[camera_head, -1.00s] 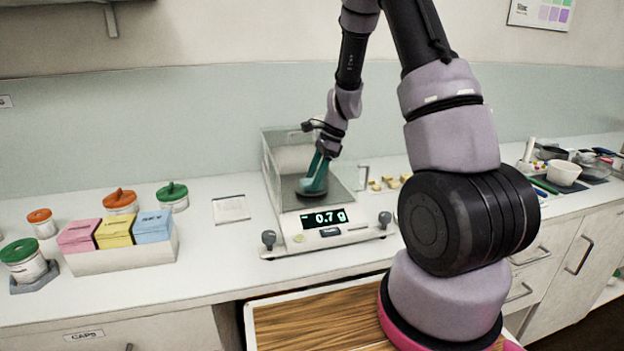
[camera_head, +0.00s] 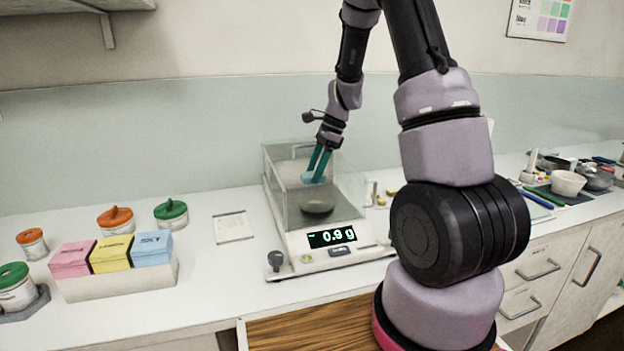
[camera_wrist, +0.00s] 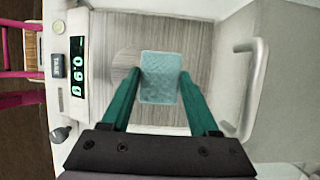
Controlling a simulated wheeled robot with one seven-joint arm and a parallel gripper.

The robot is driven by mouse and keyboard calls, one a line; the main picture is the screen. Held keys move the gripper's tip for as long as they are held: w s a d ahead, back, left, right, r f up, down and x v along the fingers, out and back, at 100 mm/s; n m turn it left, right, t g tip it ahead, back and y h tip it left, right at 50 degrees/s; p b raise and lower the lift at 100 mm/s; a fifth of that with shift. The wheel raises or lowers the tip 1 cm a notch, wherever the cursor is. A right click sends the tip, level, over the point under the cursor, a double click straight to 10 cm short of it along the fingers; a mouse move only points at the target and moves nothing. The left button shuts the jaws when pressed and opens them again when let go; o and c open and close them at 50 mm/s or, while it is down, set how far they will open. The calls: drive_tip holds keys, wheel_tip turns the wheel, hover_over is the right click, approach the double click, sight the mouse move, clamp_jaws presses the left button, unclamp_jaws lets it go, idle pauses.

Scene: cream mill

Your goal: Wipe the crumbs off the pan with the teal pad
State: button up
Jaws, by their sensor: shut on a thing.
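My gripper (camera_head: 316,170) is shut on the teal pad (camera_head: 311,179), with its two green fingers on either side of it. The wrist view shows the pad (camera_wrist: 160,90) pale and textured between the fingertips. The dark round pan (camera_head: 317,208) sits inside the clear-walled scale (camera_head: 326,255). The pad is above the pan, towards the back of the chamber, and a gap shows between them. In the wrist view the pan (camera_wrist: 124,66) is a faint disc partly beside the pad. I cannot make out crumbs on it. The display (camera_head: 331,237) reads -0.9 g.
Clear walls of the scale stand around my gripper, and a handle (camera_wrist: 262,85) shows at the right in the wrist view. Lidded jars and a box of pink, yellow and blue packs (camera_head: 112,255) stand left. Bowls (camera_head: 568,182) and tools lie at the right.

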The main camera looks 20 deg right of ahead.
drive_tip(key=shift+r, duration=1.4)
